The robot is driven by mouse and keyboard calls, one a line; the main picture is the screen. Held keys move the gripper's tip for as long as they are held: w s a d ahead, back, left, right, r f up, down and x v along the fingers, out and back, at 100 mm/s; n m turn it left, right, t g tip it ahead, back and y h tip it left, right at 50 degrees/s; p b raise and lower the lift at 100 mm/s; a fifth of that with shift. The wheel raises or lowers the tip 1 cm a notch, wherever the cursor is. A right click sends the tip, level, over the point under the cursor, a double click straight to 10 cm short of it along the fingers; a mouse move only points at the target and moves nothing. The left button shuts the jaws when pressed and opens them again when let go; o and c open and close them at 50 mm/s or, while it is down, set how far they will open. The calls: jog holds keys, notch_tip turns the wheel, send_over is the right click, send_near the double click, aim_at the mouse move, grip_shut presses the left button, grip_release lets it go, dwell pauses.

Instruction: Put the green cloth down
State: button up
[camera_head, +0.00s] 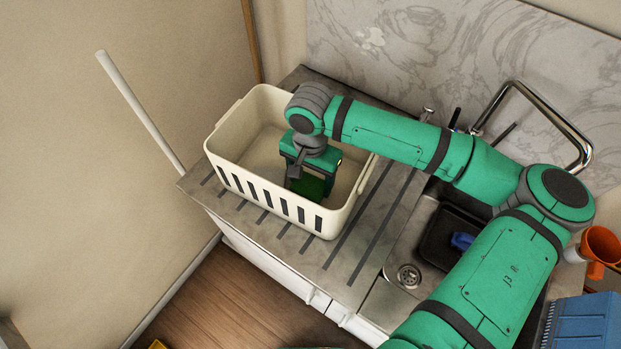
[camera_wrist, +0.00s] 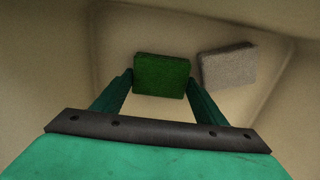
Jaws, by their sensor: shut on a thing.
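The green cloth (camera_wrist: 162,75) is a small dark green block-like piece between my two fingers in the wrist view. My gripper (camera_wrist: 161,84) is shut on it. In the head view, my gripper (camera_head: 311,178) reaches down inside a cream basket (camera_head: 226,178) with slotted sides, and the green cloth (camera_head: 308,186) shows below it. I cannot tell whether the cloth touches the basket floor.
A grey block (camera_wrist: 228,66) lies in the basket, right of the cloth. The basket stands on a grooved counter (camera_head: 349,262) beside a sink with a dark tub (camera_head: 447,243) and a tap (camera_head: 573,137). An orange cup (camera_head: 602,245) and blue object (camera_head: 583,322) are at right.

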aim_at(311, 183)
jog(key=o, duration=0.8)
jog(key=shift+f, duration=0.1)
jog(key=shift+o, duration=0.2)
notch_tip(311, 183, up, 12)
jog(key=shift+r, duration=0.2)
